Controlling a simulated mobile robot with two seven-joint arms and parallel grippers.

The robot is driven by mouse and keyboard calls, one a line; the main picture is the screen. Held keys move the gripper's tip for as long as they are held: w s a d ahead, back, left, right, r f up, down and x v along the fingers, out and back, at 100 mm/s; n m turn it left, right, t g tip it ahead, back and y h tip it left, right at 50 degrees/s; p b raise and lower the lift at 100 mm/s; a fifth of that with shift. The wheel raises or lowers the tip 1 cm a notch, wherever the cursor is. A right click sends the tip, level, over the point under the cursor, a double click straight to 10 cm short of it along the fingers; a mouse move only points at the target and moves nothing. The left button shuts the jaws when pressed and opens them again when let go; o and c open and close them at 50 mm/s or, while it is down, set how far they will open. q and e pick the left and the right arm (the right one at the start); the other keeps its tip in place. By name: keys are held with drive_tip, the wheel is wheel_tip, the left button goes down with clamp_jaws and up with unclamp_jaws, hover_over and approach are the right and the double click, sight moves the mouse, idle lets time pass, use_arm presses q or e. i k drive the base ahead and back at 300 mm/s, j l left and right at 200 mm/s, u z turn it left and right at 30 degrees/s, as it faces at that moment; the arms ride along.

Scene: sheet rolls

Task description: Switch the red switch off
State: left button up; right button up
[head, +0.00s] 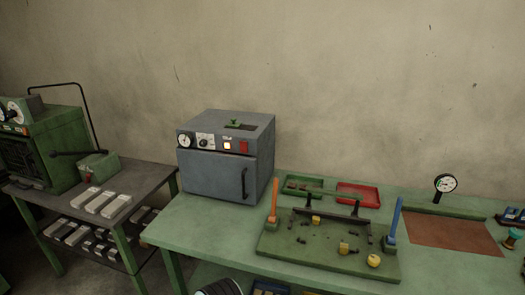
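The red switch (243,147) is a small upright rectangle at the right end of the control panel of a grey box-shaped oven (212,172). A lamp (227,146) just left of the switch glows orange-white. A round white dial (185,141) and a dark knob (204,142) sit further left on the panel. The switch is too small to tell which side is pressed in. The oven door below the panel is closed, with a dark vertical handle (244,183) at its right. Neither of my grippers is in view.
The oven stands on the left end of a green table (185,228). Right of it are a green fixture board (290,262) with upright orange and blue handles, a red tray (358,194), a gauge (445,184) and a brown mat (452,236). A dark shelf table (140,178) stands left.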

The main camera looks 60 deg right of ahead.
sight(244, 144)
drive_tip(key=z, duration=1.85)
drive_tip(key=i+j+u, duration=0.1)
drive_tip(key=j, duration=0.25)
drive_tip(key=i+j, duration=0.3)
drive_tip(key=i+j+u, duration=0.15)
drive_tip(key=j, duration=0.3)
